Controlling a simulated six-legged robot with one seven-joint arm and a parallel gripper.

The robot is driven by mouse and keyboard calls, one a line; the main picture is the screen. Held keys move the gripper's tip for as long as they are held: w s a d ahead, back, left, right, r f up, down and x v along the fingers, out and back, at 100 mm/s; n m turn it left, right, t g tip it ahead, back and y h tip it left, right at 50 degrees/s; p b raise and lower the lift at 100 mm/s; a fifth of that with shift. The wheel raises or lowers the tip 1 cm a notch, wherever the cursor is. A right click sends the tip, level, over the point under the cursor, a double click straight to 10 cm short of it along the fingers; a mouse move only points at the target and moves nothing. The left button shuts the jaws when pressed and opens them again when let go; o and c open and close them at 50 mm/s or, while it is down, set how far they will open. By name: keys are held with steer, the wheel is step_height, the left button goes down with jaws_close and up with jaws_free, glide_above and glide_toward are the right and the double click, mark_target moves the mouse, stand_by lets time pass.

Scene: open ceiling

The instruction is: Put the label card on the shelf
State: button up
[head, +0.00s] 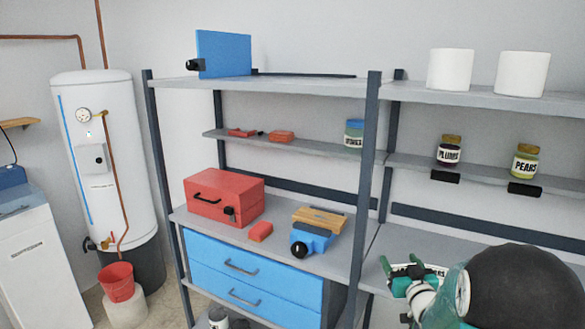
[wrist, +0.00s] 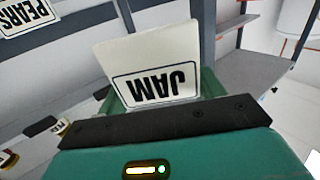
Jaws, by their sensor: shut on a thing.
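The label card (wrist: 150,62) is white with the word JAM in a black frame, upside down in the wrist view. My gripper (wrist: 157,100) is shut on its lower part. In the head view my green gripper (head: 408,281) is at the lower right with a bit of the card (head: 436,270) showing, in front of the right-hand bay and below its jar shelf. The narrow shelf (head: 486,170) there carries a PLUMS jar (head: 449,151) and a PEARS jar (head: 524,162). Black holders (head: 445,177) sit at its front edge below the jars.
A dark post (head: 366,170) divides the bays. White canisters (head: 449,70) stand on the top shelf. The counter (head: 430,238) behind my gripper looks clear.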

steer(key=s+a+f, duration=0.3)
steer(key=a+f, duration=1.1)
steer(key=f, duration=0.4)
steer(key=s+f+h, duration=0.1)
steer(key=s+f, duration=0.5)
steer(key=f, duration=0.1)
steer(key=shift+a+m, duration=0.15)
steer(key=shift+m, duration=0.15)
